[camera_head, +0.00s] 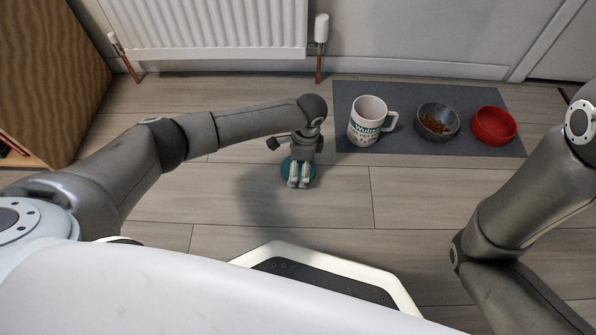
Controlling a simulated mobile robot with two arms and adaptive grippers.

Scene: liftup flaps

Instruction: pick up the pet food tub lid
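The teal round lid (285,168) is at the floor in the middle of the camera_head view, mostly covered by my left gripper (298,183). Its edges show on both sides of the fingers. The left gripper points down over the lid, with its two pale fingertips close together. I cannot tell whether they grip the lid, or whether the lid rests on the floor. The white pet food tub (362,131), with a handle and printed lettering, stands upright and open-topped on the grey mat. My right arm is at the right edge; its gripper is out of view.
The grey mat (440,148) also bears a dark bowl of brown kibble (424,108) and a red bowl (493,124). A white radiator (205,25) is on the back wall. A wooden cabinet (50,75) stands at left. The floor around the lid is clear.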

